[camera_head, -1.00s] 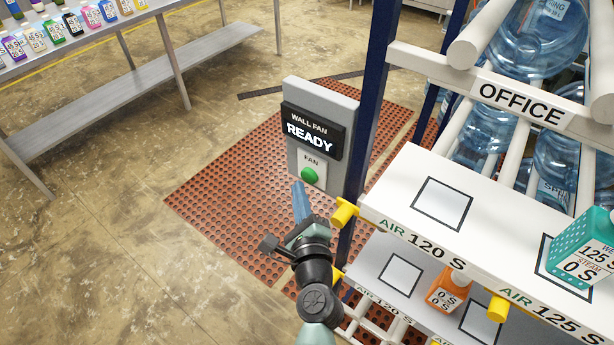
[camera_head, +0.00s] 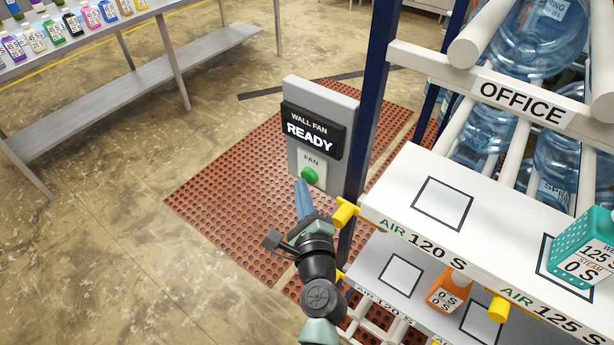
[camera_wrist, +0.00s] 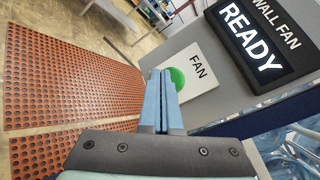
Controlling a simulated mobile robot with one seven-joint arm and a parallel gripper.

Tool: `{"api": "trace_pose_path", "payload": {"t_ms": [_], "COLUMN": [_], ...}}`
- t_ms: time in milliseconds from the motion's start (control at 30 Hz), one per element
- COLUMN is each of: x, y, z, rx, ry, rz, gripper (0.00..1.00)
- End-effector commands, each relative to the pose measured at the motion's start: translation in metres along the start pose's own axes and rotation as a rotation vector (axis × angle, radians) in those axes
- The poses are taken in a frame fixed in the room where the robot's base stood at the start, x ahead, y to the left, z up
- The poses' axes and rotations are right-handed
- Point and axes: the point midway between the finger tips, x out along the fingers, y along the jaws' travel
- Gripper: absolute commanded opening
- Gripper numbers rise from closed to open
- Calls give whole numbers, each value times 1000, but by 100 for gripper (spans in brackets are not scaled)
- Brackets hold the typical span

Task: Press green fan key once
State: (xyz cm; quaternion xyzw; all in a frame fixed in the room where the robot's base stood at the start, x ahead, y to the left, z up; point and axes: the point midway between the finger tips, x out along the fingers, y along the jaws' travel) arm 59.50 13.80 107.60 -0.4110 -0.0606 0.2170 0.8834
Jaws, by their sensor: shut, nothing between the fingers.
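The green fan key (camera_head: 310,176) is a round button on a white plate marked FAN (camera_head: 312,160), low on a grey panel (camera_head: 333,97). Above it, a black display (camera_head: 310,130) reads WALL FAN READY. My gripper (camera_head: 300,183) is shut and empty, its blue fingers pointing at the key. In the wrist view the fingertips (camera_wrist: 161,72) overlap the left part of the green key (camera_wrist: 178,77). I cannot tell whether they touch it.
A rack with white shelves (camera_head: 440,169), marked OFFICE, stands close on the right, with a yellow knob (camera_head: 345,212) near my wrist. It holds large blue bottles, an orange jug (camera_head: 449,290) and a teal jug (camera_head: 583,250). Red mat (camera_head: 232,185) and open floor lie left.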

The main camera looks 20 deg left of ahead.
Motion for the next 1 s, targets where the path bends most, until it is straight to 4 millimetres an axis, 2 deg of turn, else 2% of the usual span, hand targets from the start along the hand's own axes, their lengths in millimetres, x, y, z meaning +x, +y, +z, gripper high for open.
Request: {"api": "trace_pose_path", "payload": {"t_ms": [1000], "x": [6], "y": [-5], "z": [-5], "rx": [0], "ry": [1], "rz": [-2], "gripper": [0]}}
